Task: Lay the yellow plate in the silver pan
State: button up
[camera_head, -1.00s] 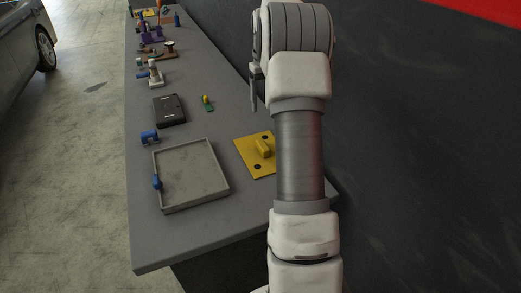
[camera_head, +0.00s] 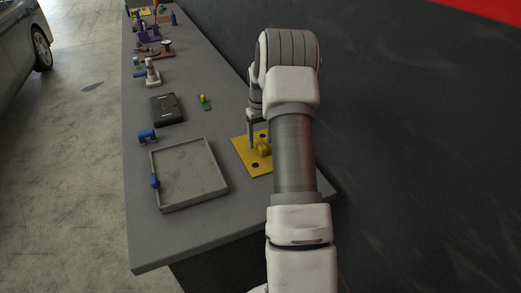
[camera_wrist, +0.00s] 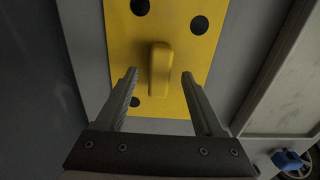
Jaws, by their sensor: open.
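The yellow plate (camera_head: 244,157) lies flat on the bench, right of the silver pan. It has dark round holes and a raised yellow handle (camera_wrist: 161,69) in its middle. The silver pan (camera_head: 188,203) is a shallow square tray, empty; part of it shows at the right of the wrist view (camera_wrist: 262,125). My gripper (camera_wrist: 159,74) is open over the plate, with its fingertips on either side of the handle's near end. In the head view a finger (camera_head: 250,135) is at the plate, and my arm hides the plate's right part.
Another blue part (camera_head: 147,136) and a black case (camera_head: 167,108) stand beyond the pan. A small green and yellow part (camera_head: 204,102) lies behind the plate. A dark wall runs along the right.

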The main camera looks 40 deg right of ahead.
notch_tip(320, 180, down, 2)
jog(key=shift+f, duration=0.1)
grip_shut()
dwell(0.4)
